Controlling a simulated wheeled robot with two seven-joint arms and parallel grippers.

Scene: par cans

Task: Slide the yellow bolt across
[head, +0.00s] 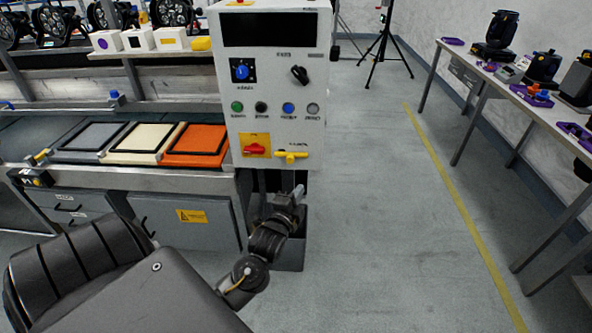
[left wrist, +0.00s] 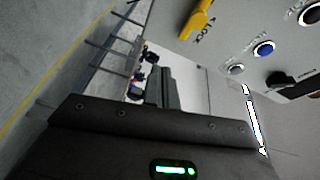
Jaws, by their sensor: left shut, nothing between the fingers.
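The yellow bolt (head: 291,155) sits low on the right side of the white control panel (head: 275,80), beside a red rotary switch on a yellow plate. In the left wrist view the bolt (left wrist: 197,20) shows at the top, on the panel face, with "LOCK" lettering beside it. My left gripper (head: 298,192) is shut and empty, just below the panel's bottom edge and under the bolt, apart from it. Its fingertips are small and dark in the head view. My right gripper is in neither view.
The panel also carries a blue dial (head: 242,70), a black knob (head: 299,75) and a row of round buttons. A grey bin (head: 291,255) stands on the floor below. A bench (head: 130,178) with coloured frames lies left. The floor to the right is clear up to a table (head: 520,90).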

